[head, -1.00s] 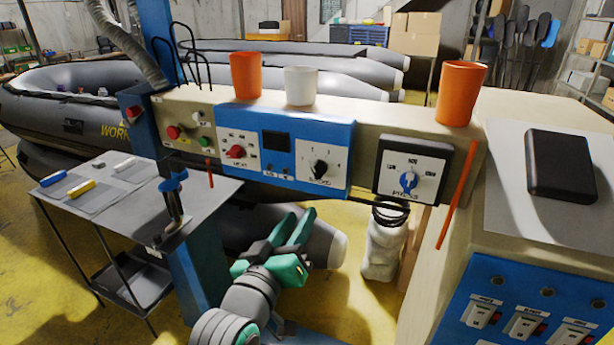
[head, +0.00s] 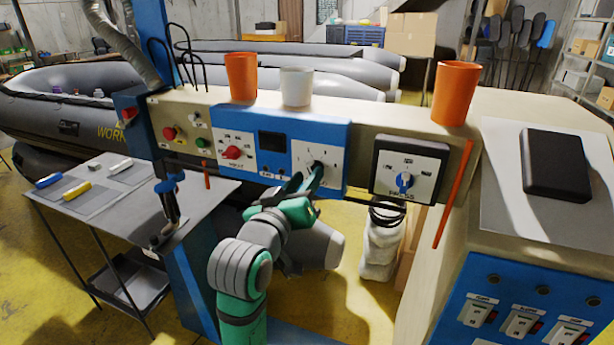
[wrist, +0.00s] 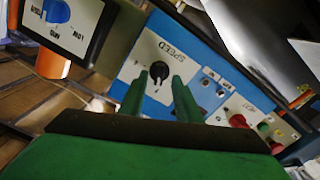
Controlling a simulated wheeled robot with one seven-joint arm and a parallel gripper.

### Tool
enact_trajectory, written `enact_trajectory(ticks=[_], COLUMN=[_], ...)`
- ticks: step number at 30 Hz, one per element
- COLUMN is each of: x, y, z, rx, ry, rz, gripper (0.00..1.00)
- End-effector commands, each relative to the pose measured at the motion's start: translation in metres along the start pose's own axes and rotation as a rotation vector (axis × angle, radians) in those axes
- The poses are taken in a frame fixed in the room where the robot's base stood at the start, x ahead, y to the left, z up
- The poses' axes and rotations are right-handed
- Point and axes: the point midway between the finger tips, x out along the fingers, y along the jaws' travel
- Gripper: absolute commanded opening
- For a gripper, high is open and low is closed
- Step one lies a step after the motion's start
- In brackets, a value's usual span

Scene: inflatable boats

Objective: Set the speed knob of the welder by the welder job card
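The speed knob (wrist: 159,74) is a black dial on a white plate marked SPEED, on the blue welder panel (head: 263,170). In the head view the knob (head: 318,166) is partly covered by my fingers. My gripper (head: 309,178) is at the panel's right part, in front of the knob. In the wrist view my gripper (wrist: 159,78) has its two green fingers apart, one on each side of the knob's lower end; whether they touch it I cannot tell. The welder job card cannot be made out in these frames.
The red heat knob (head: 232,153) is left on the same panel. The blue PRESS knob (head: 404,180) is on a separate box to the right. Orange cups (head: 241,76) and a white cup (head: 296,87) stand on the beam above. A side table (head: 122,195) is at left.

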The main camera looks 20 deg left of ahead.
Motion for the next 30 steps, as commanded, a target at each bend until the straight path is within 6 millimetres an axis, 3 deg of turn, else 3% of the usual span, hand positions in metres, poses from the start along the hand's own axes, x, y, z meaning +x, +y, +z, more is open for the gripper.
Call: enact_trajectory(ticks=[6,14,15,19,30], x=[0.016,0.018,0.018,0.018,0.015], y=[0.002,0.004,0.005,0.005,-0.001], z=[0.001,0.002,0.003,0.003,-0.001], rx=[0.000,0.000,0.000,0.000,0.030], ry=[-0.002,-0.003,-0.003,-0.003,0.003], rz=[0.003,0.006,0.007,0.007,-0.001], gripper=[0.30,0.30,0.28,0.00,0.00])
